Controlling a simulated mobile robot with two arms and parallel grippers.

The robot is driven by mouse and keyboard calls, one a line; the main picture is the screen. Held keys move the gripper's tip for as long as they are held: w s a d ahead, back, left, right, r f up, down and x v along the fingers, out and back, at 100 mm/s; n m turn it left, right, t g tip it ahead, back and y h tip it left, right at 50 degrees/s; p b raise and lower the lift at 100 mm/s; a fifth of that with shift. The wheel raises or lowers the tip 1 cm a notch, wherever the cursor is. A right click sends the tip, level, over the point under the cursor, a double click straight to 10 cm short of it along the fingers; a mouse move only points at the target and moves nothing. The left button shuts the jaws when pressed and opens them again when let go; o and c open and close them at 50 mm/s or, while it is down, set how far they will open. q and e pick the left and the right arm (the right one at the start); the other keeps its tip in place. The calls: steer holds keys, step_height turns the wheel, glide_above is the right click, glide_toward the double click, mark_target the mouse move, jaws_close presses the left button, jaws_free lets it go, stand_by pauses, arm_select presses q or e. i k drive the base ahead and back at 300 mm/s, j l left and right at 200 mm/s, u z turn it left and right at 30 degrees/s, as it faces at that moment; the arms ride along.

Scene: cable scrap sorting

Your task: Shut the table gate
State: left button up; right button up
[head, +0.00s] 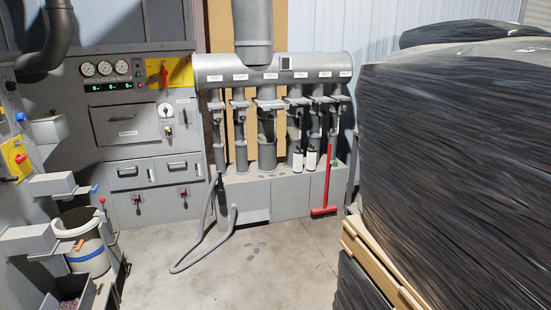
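A grey extraction manifold (225,66) runs along the back wall, with several vertical branch pipes below it. Each branch has a small white label, too small to read, so I cannot tell which is the table gate. The branches carry grey gate fittings near their tops, such as one on a left pipe (240,104) and one on a wider middle pipe (266,104). Whether each gate is open or shut is too small to tell. Neither of my grippers shows in the head view.
A grey machine panel (125,165) with gauges and drawers stands left. A red broom (327,185) leans against the manifold base. A loose grey hose (205,258) lies on the floor. Black-wrapped pallets (455,150) block the right. A bin (88,245) stands lower left. The central floor is mostly clear.

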mark_target(273, 106)
steer(key=i+j+u, duration=0.1)
steer(key=i+u, duration=0.15)
steer(key=i, duration=0.8)
steer(key=i+l+u, duration=0.15)
steer(key=i+u, duration=0.15)
steer(key=i, duration=0.75)
